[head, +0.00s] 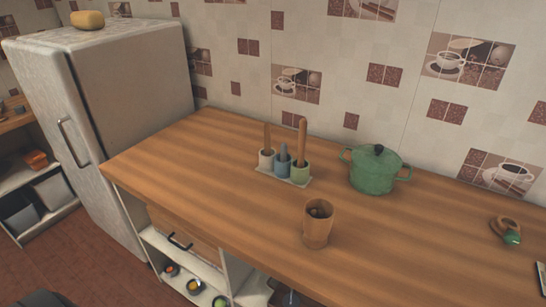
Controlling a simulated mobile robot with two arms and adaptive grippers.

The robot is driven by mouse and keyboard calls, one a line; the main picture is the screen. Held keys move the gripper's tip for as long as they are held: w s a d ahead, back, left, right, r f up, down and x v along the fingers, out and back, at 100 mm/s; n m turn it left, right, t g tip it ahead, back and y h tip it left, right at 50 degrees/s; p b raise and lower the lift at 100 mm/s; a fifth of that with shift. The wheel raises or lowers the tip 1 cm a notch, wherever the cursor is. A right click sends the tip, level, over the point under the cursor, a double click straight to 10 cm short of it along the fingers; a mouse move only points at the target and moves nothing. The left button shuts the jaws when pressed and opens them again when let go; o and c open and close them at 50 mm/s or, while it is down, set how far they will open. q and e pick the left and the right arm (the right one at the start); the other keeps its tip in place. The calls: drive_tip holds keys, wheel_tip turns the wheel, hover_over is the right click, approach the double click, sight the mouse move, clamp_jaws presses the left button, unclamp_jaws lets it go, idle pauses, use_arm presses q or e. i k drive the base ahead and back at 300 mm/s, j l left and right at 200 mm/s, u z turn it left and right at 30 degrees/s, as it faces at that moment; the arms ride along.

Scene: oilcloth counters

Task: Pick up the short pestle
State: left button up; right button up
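A pale tray (299,183) on the wooden counter holds three small cups in a row. The left cup (266,158) is cream with a thin brown wooden stick standing in it. The middle cup (281,166) is blue-grey, and a short blue-grey pestle-like piece (283,151) stands up from it, the lowest of the three. The right cup (300,172) is pale green with the tallest stick, a thick orange-brown wooden one (302,138). The lower ends of all three are hidden inside the cups. Neither of my grippers is in view.
A wooden cup (317,232) with something dark inside stands in front of the tray. A green lidded pot (374,174) is to the right. A small brown-and-green item (508,231) lies far right. The counter's left part is bare. A fridge (115,90) stands left.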

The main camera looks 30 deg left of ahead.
sight(267, 127)
drive_tip(key=k+j, duration=0.1)
drive_tip(key=j, duration=1.3)
